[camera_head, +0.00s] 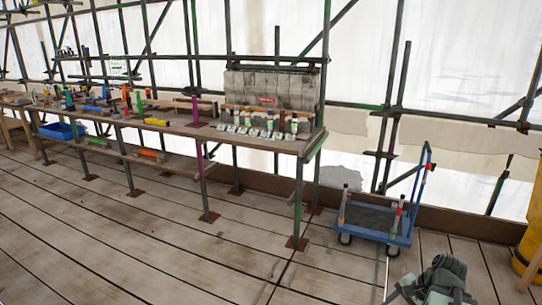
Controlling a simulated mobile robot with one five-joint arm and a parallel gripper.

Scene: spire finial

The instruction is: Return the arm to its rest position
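A dark grey, jointed part of my own arm (440,282) shows at the bottom right edge of the head view. It looks folded low, close to my body and above the plank floor. My gripper's fingertips cannot be made out there, so I cannot tell whether it is open, shut or holding anything. No part of the arm touches the bench or the cart in this view.
A long workbench (225,138) with bottles and tools runs along the left and middle. A blue cart (375,222) stands right of it. A yellow object (530,235) stands at the right edge. The plank floor (130,240) in front is clear.

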